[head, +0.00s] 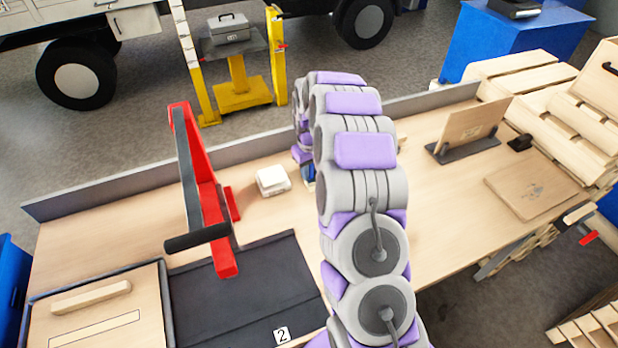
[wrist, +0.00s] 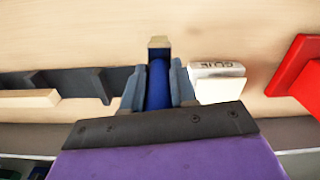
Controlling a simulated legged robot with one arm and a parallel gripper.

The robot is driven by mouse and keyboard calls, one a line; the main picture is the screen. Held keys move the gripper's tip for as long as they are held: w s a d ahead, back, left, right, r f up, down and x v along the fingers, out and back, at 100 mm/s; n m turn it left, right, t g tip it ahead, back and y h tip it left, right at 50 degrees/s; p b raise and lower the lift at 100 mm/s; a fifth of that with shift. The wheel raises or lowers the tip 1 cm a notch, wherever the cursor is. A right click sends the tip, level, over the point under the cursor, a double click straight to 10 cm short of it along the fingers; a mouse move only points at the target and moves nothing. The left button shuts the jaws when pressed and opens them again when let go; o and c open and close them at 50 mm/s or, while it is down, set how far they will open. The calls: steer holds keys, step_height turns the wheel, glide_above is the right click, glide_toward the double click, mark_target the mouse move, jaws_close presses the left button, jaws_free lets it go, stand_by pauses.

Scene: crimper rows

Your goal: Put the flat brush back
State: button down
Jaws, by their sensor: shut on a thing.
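The flat brush (wrist: 158,85) shows in the wrist view as a blue handle with a dark and tan end that points toward the top of the picture. My gripper (wrist: 157,82) is shut on the blue handle, one finger on each side. The brush is over or at the pale wooden bench top (head: 440,200); I cannot tell if it touches. In the head view my arm hides most of the gripper and brush; only a small bit of blue shows beside the arm.
A white glue block (wrist: 215,72) sits close to the right of my gripper; it also shows in the head view (head: 272,181). The red crimper (head: 205,190) stands left of it on the bench. A dark stand (head: 463,150) holds an upright board at right.

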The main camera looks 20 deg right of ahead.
steer(key=shift+w+a+f, duration=0.1)
steer(key=shift+w+a, duration=0.1)
steer(key=shift+a, duration=0.25)
steer(key=f, duration=0.1)
steer(key=a+f+b, duration=0.1)
steer(key=f, duration=0.1)
steer(key=shift+a, duration=0.15)
steer(key=shift+f, duration=0.15)
steer(key=shift+d, duration=0.7)
steer(key=c, duration=1.2)
jaws_free()
steer(key=shift+d, duration=0.2)
steer(key=o, duration=0.3)
steer(key=shift+a, duration=0.7)
steer(key=shift+d+r, duration=0.3)
steer(key=shift+r, duration=0.1)
step_height(320, 180, up, 10)
steer(key=p, duration=0.2)
steer(key=s+a+r, duration=0.6)
steer(key=s+r, duration=0.3)
steer(key=s+a+r+m+g, duration=0.1)
steer(key=s+a+r, duration=0.1)
steer(key=s, duration=1.5)
steer(key=s+a+r, duration=0.2)
steer(key=s+a, duration=0.2)
steer(key=s, duration=1.4)
steer(key=shift+a+m+g, duration=0.2)
steer(key=shift+m+g, duration=0.2)
